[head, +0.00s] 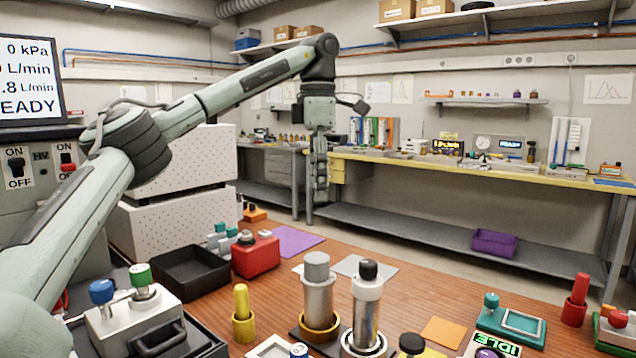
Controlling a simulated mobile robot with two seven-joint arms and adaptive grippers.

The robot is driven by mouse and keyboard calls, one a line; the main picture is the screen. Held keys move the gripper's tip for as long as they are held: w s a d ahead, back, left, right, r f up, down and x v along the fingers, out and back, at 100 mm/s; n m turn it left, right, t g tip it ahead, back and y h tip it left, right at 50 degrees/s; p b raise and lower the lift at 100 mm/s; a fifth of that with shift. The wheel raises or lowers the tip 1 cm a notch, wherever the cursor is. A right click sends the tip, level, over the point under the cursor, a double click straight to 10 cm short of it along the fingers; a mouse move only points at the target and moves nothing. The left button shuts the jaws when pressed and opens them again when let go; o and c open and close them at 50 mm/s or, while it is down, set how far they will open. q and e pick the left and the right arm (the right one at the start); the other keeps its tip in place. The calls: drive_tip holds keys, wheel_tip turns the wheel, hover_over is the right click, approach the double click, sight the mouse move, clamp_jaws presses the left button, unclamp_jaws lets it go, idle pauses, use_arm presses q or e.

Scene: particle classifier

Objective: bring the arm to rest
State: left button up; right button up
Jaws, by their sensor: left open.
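My left arm comes in from the left, rises over the table and bends down at its far end. My left gripper (317,178) hangs pointing down in the air above the back of the wooden table (388,276). It is open, with nothing seen between its fingers, and it touches nothing that I can see. My right gripper is out of the picture.
Below stand two metal cylinders, one grey-capped (317,290) and one black-capped (366,305), a yellow peg (242,312), a red block (255,257) and a black tray (188,273). A teal frame (511,325) and a red peg (575,300) stand at the right.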

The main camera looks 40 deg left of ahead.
sight(318, 256)
use_arm(q)
drive_tip(key=shift+f, duration=0.1)
idle(0.4)
wheel_tip(318, 256, down, 13)
drive_tip(key=shift+r, duration=0.2)
idle(0.4)
